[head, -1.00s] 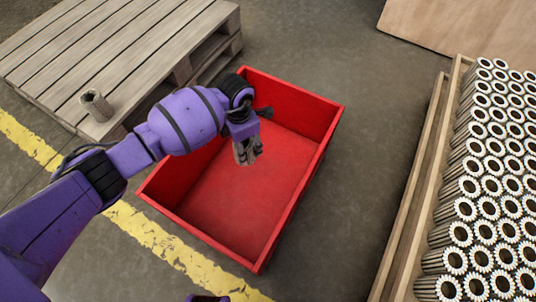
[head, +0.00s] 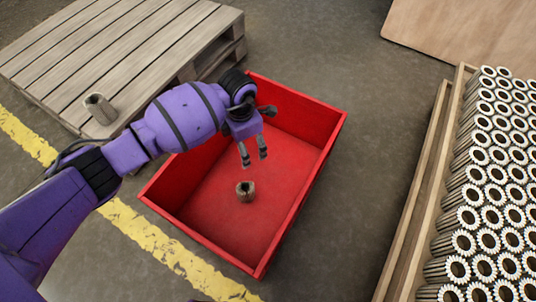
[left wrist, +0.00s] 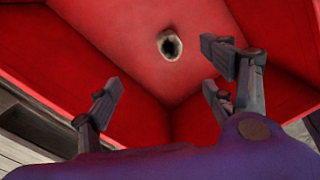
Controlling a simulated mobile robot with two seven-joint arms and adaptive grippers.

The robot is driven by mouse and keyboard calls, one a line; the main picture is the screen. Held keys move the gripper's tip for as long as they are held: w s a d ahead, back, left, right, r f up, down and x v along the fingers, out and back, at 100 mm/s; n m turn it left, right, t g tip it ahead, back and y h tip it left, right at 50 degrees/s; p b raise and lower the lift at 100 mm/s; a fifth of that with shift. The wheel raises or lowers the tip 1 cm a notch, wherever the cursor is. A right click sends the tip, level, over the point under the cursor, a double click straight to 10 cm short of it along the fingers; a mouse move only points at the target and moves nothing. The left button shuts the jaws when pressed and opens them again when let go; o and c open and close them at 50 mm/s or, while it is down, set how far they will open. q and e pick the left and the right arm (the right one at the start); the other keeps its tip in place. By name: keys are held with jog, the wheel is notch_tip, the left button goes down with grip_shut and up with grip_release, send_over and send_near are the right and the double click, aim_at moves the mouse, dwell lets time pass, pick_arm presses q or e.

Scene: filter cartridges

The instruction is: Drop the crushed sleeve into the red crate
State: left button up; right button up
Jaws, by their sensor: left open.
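The crushed sleeve (head: 245,191), a short grey-brown tube with an uneven opening, is inside the red crate (head: 297,213), below my left gripper and apart from it. I cannot tell whether it rests on the crate floor or is still falling. My left gripper (head: 254,162) is open and empty over the crate, fingers pointing down. In the left wrist view, the sleeve (left wrist: 170,44) shows beyond the spread fingers (left wrist: 160,78), against the red interior. My right gripper is not in view.
A wooden pallet (head: 120,45) stands at the upper left with another tube (head: 98,108) upright on its corner. A wooden-sided bin (head: 425,190) at the right holds many upright ribbed cartridges (head: 490,190). A yellow floor line (head: 150,237) passes the crate. Bare floor lies between crate and bin.

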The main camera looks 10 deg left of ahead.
pick_arm(q)
notch_tip(320, 180, up, 9)
dwell(0.3)
dwell(0.4)
